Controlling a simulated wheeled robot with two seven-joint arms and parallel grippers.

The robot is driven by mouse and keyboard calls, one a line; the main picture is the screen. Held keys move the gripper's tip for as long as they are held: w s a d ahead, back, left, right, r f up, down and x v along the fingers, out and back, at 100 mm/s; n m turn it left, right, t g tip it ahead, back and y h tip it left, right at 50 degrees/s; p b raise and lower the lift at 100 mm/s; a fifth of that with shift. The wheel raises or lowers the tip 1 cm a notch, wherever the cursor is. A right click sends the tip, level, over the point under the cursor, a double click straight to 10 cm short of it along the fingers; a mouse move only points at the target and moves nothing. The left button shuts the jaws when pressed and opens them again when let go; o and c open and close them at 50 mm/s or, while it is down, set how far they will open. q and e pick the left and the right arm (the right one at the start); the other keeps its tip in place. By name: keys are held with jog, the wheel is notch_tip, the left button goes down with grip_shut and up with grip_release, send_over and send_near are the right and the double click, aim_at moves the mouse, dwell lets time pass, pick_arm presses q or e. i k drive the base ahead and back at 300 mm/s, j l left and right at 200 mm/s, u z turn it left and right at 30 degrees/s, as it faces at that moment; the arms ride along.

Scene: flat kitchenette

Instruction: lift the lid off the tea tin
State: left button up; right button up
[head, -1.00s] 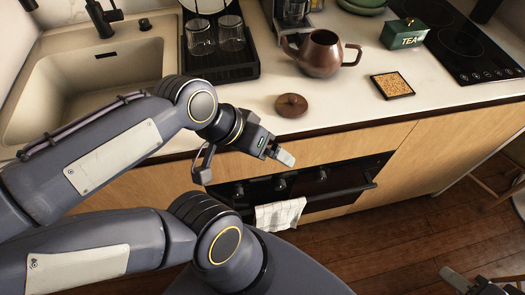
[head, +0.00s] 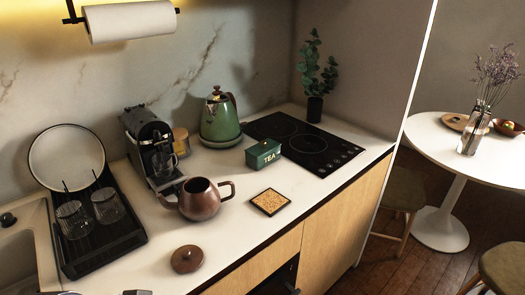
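The tea tin (head: 263,154) is a dark green box marked TEA. It stands on the white counter just left of the black hob. Its green lid (head: 263,146) is on it, with a small knob on top. Neither of my grippers' fingers shows in the head view. Only slivers of my own arm show at the bottom left edge, well away from the tin.
A brown teapot (head: 200,200) without its lid stands left of a cork trivet (head: 270,202). A round brown lid (head: 187,259) lies near the counter's front edge. A green kettle (head: 220,120) stands behind the tin; the hob (head: 305,143) is to its right.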

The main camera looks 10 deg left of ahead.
aim_at(258, 150)
jog(key=i+l+u, duration=0.1)
jog(key=i+l, duration=0.4)
jog(key=i+l+u, duration=0.1)
jog(key=i+l, duration=0.4)
jog(key=l, duration=0.15)
jog(key=i+l+u, duration=0.1)
jog(key=i+l, duration=0.35)
jog(key=l, duration=0.2)
